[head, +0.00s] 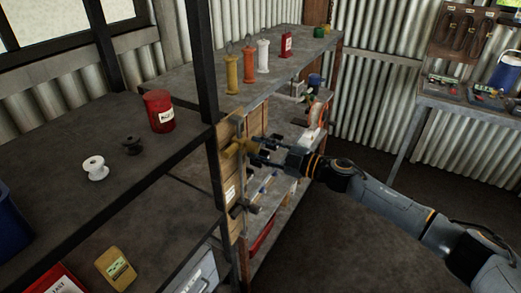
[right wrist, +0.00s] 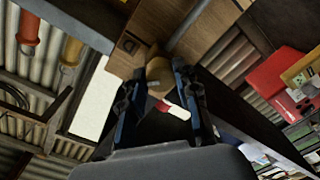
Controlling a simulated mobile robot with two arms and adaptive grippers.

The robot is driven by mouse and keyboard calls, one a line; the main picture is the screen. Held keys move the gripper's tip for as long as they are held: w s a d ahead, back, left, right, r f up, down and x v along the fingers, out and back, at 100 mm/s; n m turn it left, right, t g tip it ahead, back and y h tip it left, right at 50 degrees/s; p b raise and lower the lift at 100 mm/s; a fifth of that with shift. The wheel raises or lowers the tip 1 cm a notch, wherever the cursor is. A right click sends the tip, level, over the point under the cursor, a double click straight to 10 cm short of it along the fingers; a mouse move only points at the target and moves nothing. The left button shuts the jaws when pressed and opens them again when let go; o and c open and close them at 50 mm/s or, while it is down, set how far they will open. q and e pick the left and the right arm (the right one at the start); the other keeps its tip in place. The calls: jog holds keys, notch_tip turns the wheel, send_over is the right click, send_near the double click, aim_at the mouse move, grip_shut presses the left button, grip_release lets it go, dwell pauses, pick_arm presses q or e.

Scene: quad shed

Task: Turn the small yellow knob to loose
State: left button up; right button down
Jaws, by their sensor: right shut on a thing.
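The small yellow knob (head: 236,148) sits on the upright wooden board (head: 233,215) at the end of the shelving. My right gripper (head: 254,151) reaches it from the right, with its fingers shut on it. In the right wrist view the tan-yellow knob (right wrist: 158,69) shows between the tips of my right gripper (right wrist: 159,78), against the wooden board (right wrist: 128,45). The fingers hide part of the knob, and I cannot read which way it is turned. My left gripper is not in view.
Below the knob, the board carries a white label (head: 230,193) and a dark knob (head: 246,206). A black shelf post (head: 202,65) stands close left. Spools and a red tin (head: 159,111) stand on the shelves. The floor (head: 340,240) at right looks clear.

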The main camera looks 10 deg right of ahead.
jog(key=n+b, duration=0.1)
jog(key=n, duration=0.3)
jog(key=shift+n, duration=0.3)
jog(key=shift+n+b, duration=0.55)
jog(key=shift+n, duration=1.65)
jog(key=c, duration=1)
grip_release()
jog(key=v, duration=1.2)
jog(key=shift+s+r, duration=0.1)
